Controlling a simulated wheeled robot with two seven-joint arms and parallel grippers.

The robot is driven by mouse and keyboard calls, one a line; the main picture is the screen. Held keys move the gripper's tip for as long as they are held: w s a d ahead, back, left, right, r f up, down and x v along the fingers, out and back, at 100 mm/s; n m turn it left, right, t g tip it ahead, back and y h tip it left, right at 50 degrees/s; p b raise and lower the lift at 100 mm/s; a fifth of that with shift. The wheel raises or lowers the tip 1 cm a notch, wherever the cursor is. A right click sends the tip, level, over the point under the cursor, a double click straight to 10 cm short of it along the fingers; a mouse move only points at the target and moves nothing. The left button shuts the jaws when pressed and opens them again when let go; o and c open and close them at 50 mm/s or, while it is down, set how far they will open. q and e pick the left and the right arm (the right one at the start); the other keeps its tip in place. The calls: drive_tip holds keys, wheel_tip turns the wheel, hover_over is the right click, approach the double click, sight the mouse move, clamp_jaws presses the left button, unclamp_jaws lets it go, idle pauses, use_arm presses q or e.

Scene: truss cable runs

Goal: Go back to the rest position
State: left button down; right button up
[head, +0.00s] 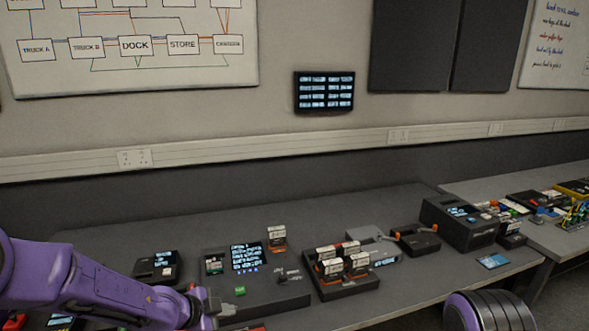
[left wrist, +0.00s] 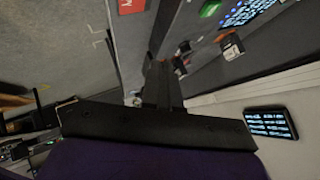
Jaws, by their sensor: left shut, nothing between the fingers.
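My left gripper (head: 208,303) is at the bottom left of the head view, at the end of my purple left arm. It is at the front edge of the grey console (head: 275,292) on the bench. In the left wrist view its dark fingers (left wrist: 162,85) are together with nothing between them. I cannot tell whether the gripper touches the console. My right gripper is not in view; a purple and dark rounded part of me shows at the bottom right of the head view.
A rack (head: 345,287) of several white-labelled modules stands right of the console. Further right are a black box (head: 460,222) and a second bench with clutter. A small dark device (head: 157,267) sits behind my left arm. A wall screen (head: 324,92) hangs above.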

use_arm(q)
drive_tip(key=s+a+f+n+t+y+b, duration=0.1)
drive_tip(key=s+a+f+n+y+b, duration=0.15)
drive_tip(key=s+f+n, duration=0.5)
drive_tip(key=s+a+f+n+y+b, duration=0.1)
drive_tip(key=s+a+f+n+y, duration=0.3)
drive_tip(key=f+n, duration=0.6)
drive_tip(key=s+a+f+n+g+y+b, duration=0.1)
drive_tip(key=s+a+f, duration=0.1)
drive_tip(key=s, duration=0.6)
drive_tip(key=s+a+f+n+g+y+b, duration=0.1)
drive_tip(key=s+a+f+n+g, duration=0.1)
drive_tip(key=s+f, duration=0.3)
drive_tip(key=s+a+f+n+g+y+b, duration=0.1)
drive_tip(key=s+f, duration=0.3)
drive_tip(key=s, duration=0.7)
drive_tip(key=shift+s+a+n+g, duration=0.15)
drive_tip(key=shift+a+n+g, duration=0.45)
drive_tip(key=shift+a, duration=0.3)
